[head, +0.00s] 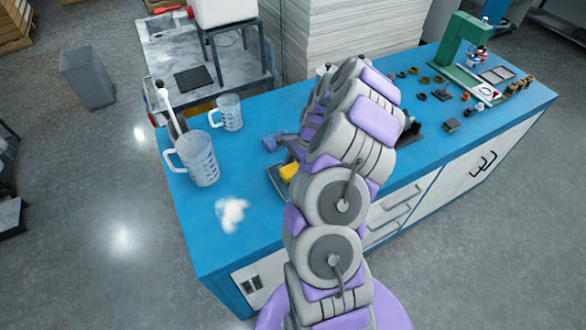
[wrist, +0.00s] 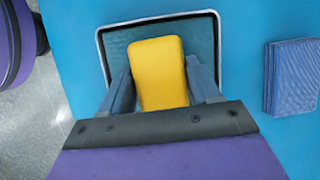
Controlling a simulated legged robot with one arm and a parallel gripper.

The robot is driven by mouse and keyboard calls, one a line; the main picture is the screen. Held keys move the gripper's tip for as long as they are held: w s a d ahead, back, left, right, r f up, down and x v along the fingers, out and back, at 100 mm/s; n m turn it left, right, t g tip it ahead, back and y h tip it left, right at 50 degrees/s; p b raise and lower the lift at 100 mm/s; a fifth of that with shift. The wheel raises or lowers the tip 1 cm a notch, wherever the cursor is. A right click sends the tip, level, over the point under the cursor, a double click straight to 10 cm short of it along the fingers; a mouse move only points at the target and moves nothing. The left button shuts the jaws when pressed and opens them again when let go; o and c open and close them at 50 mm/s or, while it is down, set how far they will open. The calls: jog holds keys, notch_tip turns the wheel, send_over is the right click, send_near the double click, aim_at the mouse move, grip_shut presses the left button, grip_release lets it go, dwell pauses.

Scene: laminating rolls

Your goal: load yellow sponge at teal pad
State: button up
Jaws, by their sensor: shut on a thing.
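In the wrist view, the yellow sponge (wrist: 158,75) is between the two fingers of my gripper (wrist: 161,80), which is shut on it. The teal pad (wrist: 118,44), with a pale rim, shows behind and around the sponge. I cannot tell whether the sponge touches the pad or is held just above it. In the head view, a small part of the yellow sponge (head: 289,171) shows left of my arm. My arm hides most of the gripper and pad there.
A ribbed blue block (wrist: 292,77) lies right of the pad on the blue bench. A green press (head: 458,55) and several small parts stand at the far right.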

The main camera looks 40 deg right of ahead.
aim_at(292, 169)
jog(key=shift+a+f, duration=0.1)
jog(key=shift+a, duration=0.15)
jog(key=shift+d+f, duration=0.15)
jog(key=shift+f, duration=0.1)
dwell(0.4)
jog(key=shift+f+p, duration=0.1)
jog(key=shift+p, duration=0.35)
dwell(2.0)
jog(key=shift+r+p, duration=2.65)
jog(key=shift+r, duration=0.95)
jog(key=shift+w, duration=0.1)
